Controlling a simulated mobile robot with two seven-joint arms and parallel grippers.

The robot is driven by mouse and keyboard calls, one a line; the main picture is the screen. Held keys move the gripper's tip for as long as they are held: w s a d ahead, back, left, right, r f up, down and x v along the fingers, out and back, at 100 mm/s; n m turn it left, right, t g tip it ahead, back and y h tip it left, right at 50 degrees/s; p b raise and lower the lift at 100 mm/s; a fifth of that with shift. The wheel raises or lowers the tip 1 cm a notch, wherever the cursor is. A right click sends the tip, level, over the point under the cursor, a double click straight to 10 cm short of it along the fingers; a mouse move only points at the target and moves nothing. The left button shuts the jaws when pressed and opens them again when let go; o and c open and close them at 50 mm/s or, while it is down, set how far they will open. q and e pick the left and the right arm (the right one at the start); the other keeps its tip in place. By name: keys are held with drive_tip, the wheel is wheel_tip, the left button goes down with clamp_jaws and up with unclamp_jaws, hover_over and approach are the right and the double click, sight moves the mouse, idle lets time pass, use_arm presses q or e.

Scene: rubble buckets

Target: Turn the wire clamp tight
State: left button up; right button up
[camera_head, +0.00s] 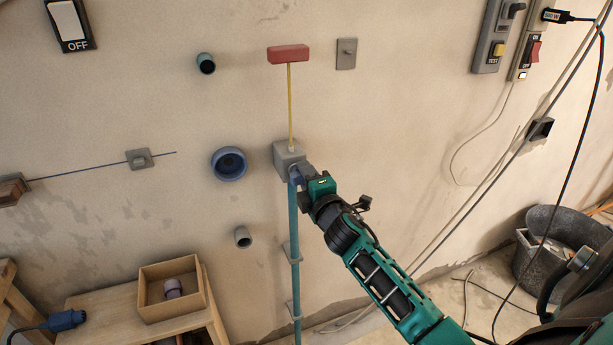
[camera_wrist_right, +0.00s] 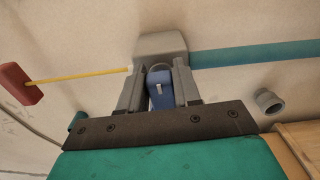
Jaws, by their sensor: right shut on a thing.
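A grey box (camera_head: 288,157) is fixed to the wall, with a yellow rod (camera_head: 290,105) running up from it to a red block (camera_head: 288,54) and a teal pipe (camera_head: 295,240) running down from it. A blue part (camera_wrist_right: 161,90) with a small white mark sits against the grey box; I take it for the wire clamp. My right gripper (camera_head: 299,179) has its fingers on either side of it and is shut on it; in the right wrist view the gripper (camera_wrist_right: 157,85) hides the part's edges. How tight it is cannot be seen. My left gripper is not in view.
A round blue fitting (camera_head: 229,163) and pipe stubs stick out of the wall left of the box. A wooden tray (camera_head: 173,290) stands on a bench at lower left. Switches (camera_head: 494,37) and hanging cables are at right, above a dark bucket (camera_head: 570,240).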

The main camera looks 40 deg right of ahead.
drive_tip(key=shift+a+f+m, duration=0.1)
drive_tip(key=shift+m, duration=0.2)
idle(0.4)
drive_tip(key=o, duration=1)
drive_tip(key=shift+c, duration=0.2)
drive_tip(key=v, duration=1.3)
drive_tip(key=s+a+f+m+g+y, duration=0.3)
drive_tip(key=s+a+f+m, duration=0.3)
drive_tip(key=f, duration=0.3)
drive_tip(key=s+a+f+m+g+y, duration=0.3)
drive_tip(key=s+a+f+m, duration=0.3)
drive_tip(key=a+f, duration=0.3)
drive_tip(key=shift+s+a+f+m+g+y, duration=0.25)
drive_tip(key=shift+s+f+m+g+y, duration=0.1)
drive_tip(key=shift+f, duration=0.35)
